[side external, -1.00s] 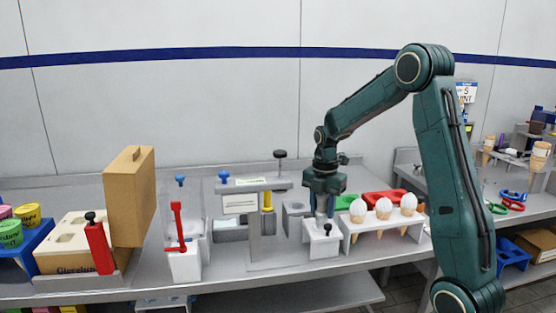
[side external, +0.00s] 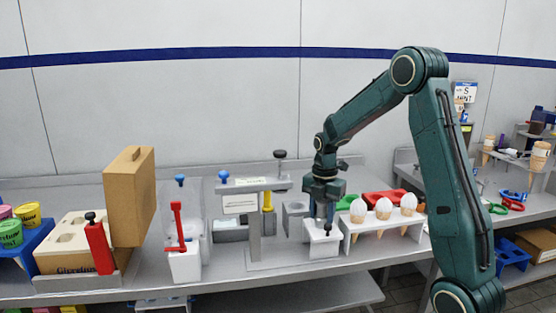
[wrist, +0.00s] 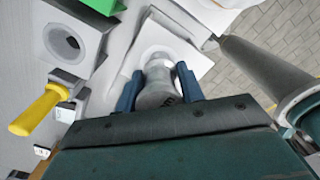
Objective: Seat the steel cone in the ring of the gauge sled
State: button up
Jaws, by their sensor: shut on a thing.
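My gripper (side external: 322,210) is low over a white block (side external: 322,246) in the side view. In the wrist view its two blue fingers (wrist: 158,85) are shut on the steel cone (wrist: 157,94), one finger on each side. The cone is over or in the opening of the white block (wrist: 168,48); whether it touches is unclear. In the side view the fingers mostly hide the cone. A grey block with a round ring opening, apparently the gauge sled's ring (wrist: 90,45), stands to the left in the wrist view, empty; it is behind my gripper in the side view (side external: 293,228).
A white rack (side external: 375,232) with several white-topped cones stands right of the white block. A grey stand (side external: 254,225) with a yellow handle (side external: 267,200) is to the left. The yellow handle (wrist: 38,112) also shows in the wrist view. Red and green items lie behind the rack.

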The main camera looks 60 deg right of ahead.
jog(key=shift+f, duration=0.1)
jog(key=o, duration=1.2)
jog(key=shift+c, duration=0.2)
notch_tip(320, 180, up, 14)
jog(key=shift+f, duration=0.1)
dwell(0.5)
jog(key=s+a+r+m+t, duration=0.1)
jog(key=s+a+r+m, duration=0.1)
jog(key=s+a+m, duration=0.35)
jog(key=s+a+r+m+t, duration=0.1)
jog(key=s+a+r+m, duration=0.15)
jog(key=a, duration=0.55)
jog(key=s+a+f+m+t, duration=0.3)
jog(key=s+a+m, duration=0.5)
jog(key=s+m, duration=0.2)
jog(key=shift+f+t, duration=0.15)
jog(key=shift+t, duration=0.15)
